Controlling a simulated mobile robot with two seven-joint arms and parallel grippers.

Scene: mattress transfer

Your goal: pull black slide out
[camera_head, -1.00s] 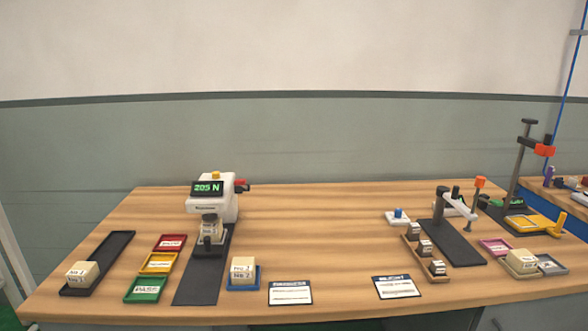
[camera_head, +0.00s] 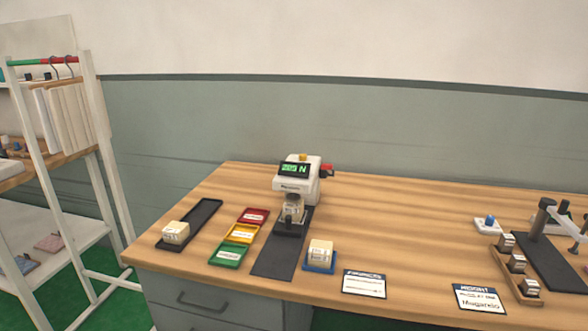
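A white test machine (camera_head: 302,178) with a green lit display stands near the middle of the table. Its black slide (camera_head: 291,227) lies under the machine's head, with a small dark knob at its front. A long dark strip (camera_head: 274,262) runs from the machine toward the table's front edge. Neither of my grippers is in view.
Red (camera_head: 254,216), yellow (camera_head: 243,233) and green (camera_head: 229,253) trays lie left of the strip. A black tray (camera_head: 203,215) holds a cream block (camera_head: 175,232) further left. A blue tray (camera_head: 318,267) with a block stands right. A white rack (camera_head: 92,150) is at far left.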

